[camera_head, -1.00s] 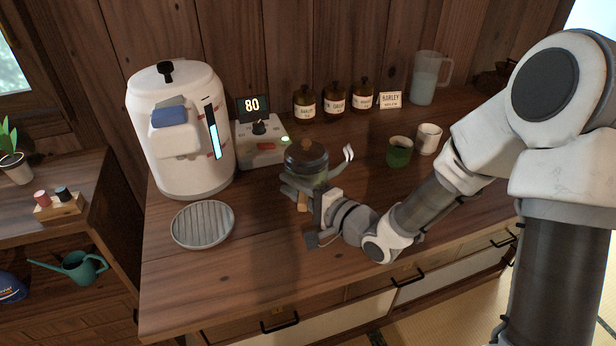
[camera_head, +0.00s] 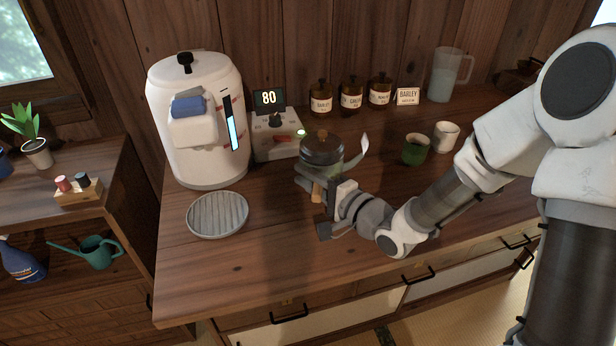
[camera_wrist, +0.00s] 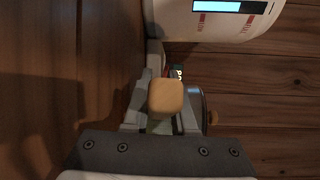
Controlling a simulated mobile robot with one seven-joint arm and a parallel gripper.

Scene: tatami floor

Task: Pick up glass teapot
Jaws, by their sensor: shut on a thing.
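The glass teapot (camera_head: 332,172) has a clear round body, a dark lid with a wooden knob (camera_head: 322,133) and a pale spout pointing right. It is upright at the counter's middle, in front of the control box. My gripper (camera_head: 314,187) is shut on its wooden handle, on the near side. In the wrist view the handle's block end (camera_wrist: 166,96) sits between my gripper's fingers (camera_wrist: 165,80) and hides most of the teapot; a lid edge and knob (camera_wrist: 213,118) show to the right. Whether the teapot's base touches the counter I cannot tell.
A white dispenser (camera_head: 198,150) and a control box reading 80 (camera_head: 277,145) stand behind left. A round ribbed tray (camera_head: 217,214) lies at left. A green cup (camera_head: 415,149), a white cup (camera_head: 446,137), brown jars (camera_head: 350,97) and a pitcher (camera_head: 446,75) stand at right. The front counter is clear.

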